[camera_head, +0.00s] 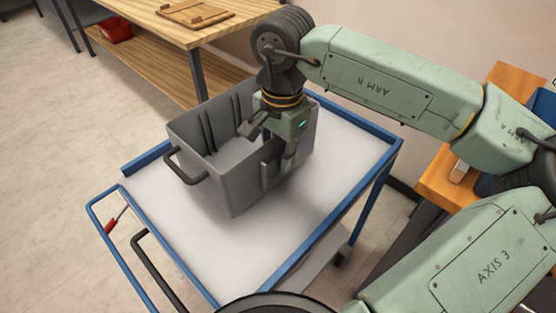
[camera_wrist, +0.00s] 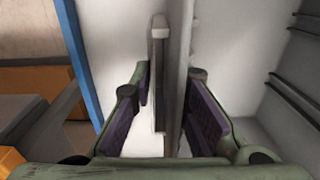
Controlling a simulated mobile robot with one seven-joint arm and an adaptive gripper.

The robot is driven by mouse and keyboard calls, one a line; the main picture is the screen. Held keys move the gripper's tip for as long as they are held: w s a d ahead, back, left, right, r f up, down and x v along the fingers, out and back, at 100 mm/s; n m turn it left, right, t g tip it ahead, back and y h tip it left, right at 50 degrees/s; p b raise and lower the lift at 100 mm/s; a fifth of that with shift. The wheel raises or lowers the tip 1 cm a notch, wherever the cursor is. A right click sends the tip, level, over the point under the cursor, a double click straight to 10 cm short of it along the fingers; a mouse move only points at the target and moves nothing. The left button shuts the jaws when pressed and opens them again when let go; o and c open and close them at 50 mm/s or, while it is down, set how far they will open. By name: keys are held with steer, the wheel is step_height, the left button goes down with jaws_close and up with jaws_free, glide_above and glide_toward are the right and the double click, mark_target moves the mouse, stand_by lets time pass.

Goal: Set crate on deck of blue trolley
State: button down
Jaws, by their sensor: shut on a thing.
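The grey crate (camera_head: 212,183) with dark handles is over the white deck (camera_head: 165,212) of the blue trolley (camera_head: 318,257) in the head view. It looks upright and empty, and sits towards the deck's far side. I cannot tell whether its base touches the deck. My gripper (camera_head: 272,150) is shut on the crate's near right wall, one finger inside and one outside. In the wrist view, the purple finger pads of my gripper (camera_wrist: 170,115) stand on either side of the crate's wall (camera_wrist: 182,45). The trolley's blue rail (camera_wrist: 80,60) runs to the left there.
A wooden workbench (camera_head: 195,38) with a wooden board (camera_head: 195,13) on top and a red bin (camera_head: 115,30) below stands behind the trolley. An orange-topped table (camera_head: 440,185) stands at the right. The deck's near part is bare. Open floor (camera_head: 50,130) lies left.

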steer(key=shift+w+a+f+p, duration=0.15)
steer(key=shift+f+p, duration=0.1)
steer(key=shift+f, duration=0.65)
steer(key=shift+w+f+p, duration=0.1)
steer(key=shift+f+p, duration=0.15)
steer(key=shift+f, duration=0.65)
steer(key=shift+f, duration=0.15)
steer(key=c, duration=1.6)
jaws_free()
steer(key=shift+o, duration=0.2)
steer(key=shift+r, duration=0.3)
step_height(320, 180, up, 12)
steer(key=b, duration=0.1)
steer(key=shift+s+b, duration=0.15)
steer(key=shift+b, duration=0.25)
